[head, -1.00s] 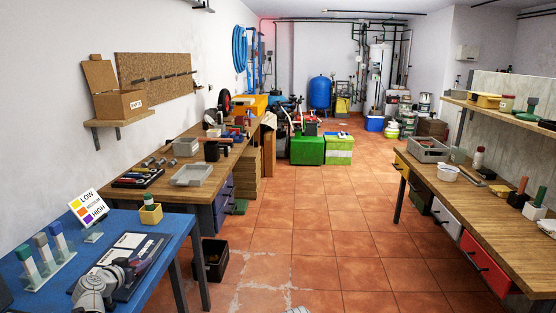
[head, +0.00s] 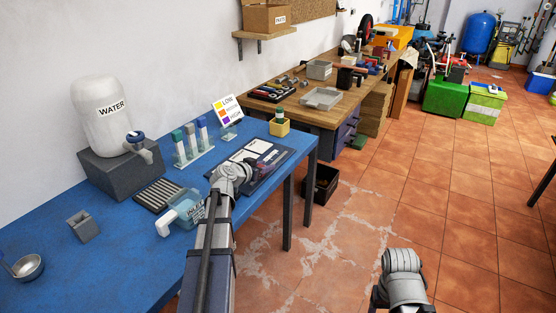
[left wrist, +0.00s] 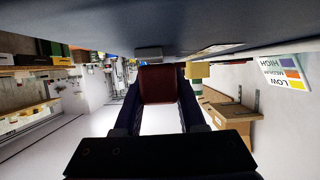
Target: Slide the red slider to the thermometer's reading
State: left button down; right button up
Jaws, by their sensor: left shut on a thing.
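A dark red block (left wrist: 158,86), which looks like the red slider, is between the fingers of my left gripper (left wrist: 158,78) in the left wrist view. The gripper is shut on it. In the head view my left arm reaches over a dark board with pale markings (head: 270,155) on the blue table (head: 110,235). My wrist covers part of the board, and the slider is hidden there. The thermometer's reading cannot be made out. A LOW, MEDIUM, HIGH card (head: 227,109) stands behind the board. My right arm shows at the lower right; its gripper is out of view.
A grey block (head: 83,226) and a metal cup (head: 28,267) are at the left.

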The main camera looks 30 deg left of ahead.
aim_at(262, 165)
pick_arm(q)
jog(key=shift+w, duration=0.1)
jog(key=shift+w, duration=0.6)
jog(key=shift+c, duration=1.6)
grip_release()
jog(key=shift+s, duration=0.15)
jog(key=shift+p+v, duration=1.4)
jog(key=shift+v, duration=2.05)
